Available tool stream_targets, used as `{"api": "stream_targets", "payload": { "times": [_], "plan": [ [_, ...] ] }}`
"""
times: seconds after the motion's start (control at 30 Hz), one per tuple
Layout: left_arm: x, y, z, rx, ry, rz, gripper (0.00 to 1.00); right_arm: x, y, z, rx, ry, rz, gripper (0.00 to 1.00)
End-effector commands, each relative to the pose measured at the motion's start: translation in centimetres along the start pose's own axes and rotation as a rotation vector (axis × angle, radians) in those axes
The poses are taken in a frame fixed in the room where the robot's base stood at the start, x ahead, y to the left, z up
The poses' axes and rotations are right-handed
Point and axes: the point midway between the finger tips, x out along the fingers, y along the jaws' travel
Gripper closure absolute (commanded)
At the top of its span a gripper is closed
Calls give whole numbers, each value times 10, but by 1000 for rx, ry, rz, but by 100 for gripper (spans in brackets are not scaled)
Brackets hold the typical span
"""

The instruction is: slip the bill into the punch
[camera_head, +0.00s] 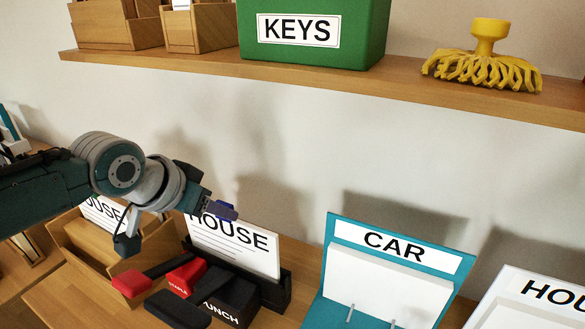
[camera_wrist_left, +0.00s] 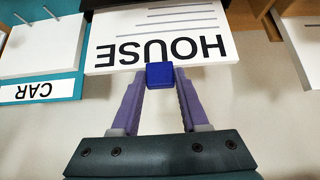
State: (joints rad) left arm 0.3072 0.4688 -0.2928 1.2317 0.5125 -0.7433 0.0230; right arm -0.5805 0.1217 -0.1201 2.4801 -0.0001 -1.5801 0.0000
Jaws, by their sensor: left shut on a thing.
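The bill (camera_head: 232,248) is a white sheet headed HOUSE with printed lines, standing nearly upright in the head view. It also shows upside down in the left wrist view (camera_wrist_left: 165,32). The black punch (camera_head: 222,312), lettered PUNCH, is below and in front of the bill. The bill's lower edge is hidden behind black parts, so I cannot tell whether it sits in the punch's slot. My right gripper is not in view.
A red and black stapler (camera_head: 180,282) lies left of the punch. A wooden box (camera_head: 150,250) with a part-hidden label stands further left. A teal CAR clipboard (camera_head: 450,285) stands right. Above, a shelf (camera_head: 210,63) holds a green KEYS bin (camera_head: 355,40) and a yellow object (camera_head: 485,65).

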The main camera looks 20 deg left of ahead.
Motion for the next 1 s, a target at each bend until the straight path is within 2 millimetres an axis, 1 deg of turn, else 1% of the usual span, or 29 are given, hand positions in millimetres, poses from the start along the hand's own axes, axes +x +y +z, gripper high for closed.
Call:
{"api": "stream_targets", "payload": {
  "times": [0.03, 0.33, 0.67, 0.7, 1.0],
  "plan": [
    [3, 0, 2, 0, 2, 0, 100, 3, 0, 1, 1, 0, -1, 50],
    [12, 0, 9, 0, 2, 1, 100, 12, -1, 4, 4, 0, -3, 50],
    [13, 0, 10, 0, 2, 0, 100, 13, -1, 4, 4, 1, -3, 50],
    [13, 0, 10, 0, 2, 0, 54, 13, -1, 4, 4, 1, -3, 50],
    [13, 0, 11, 0, 1, 0, 21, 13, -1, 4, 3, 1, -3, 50]
  ]
}}
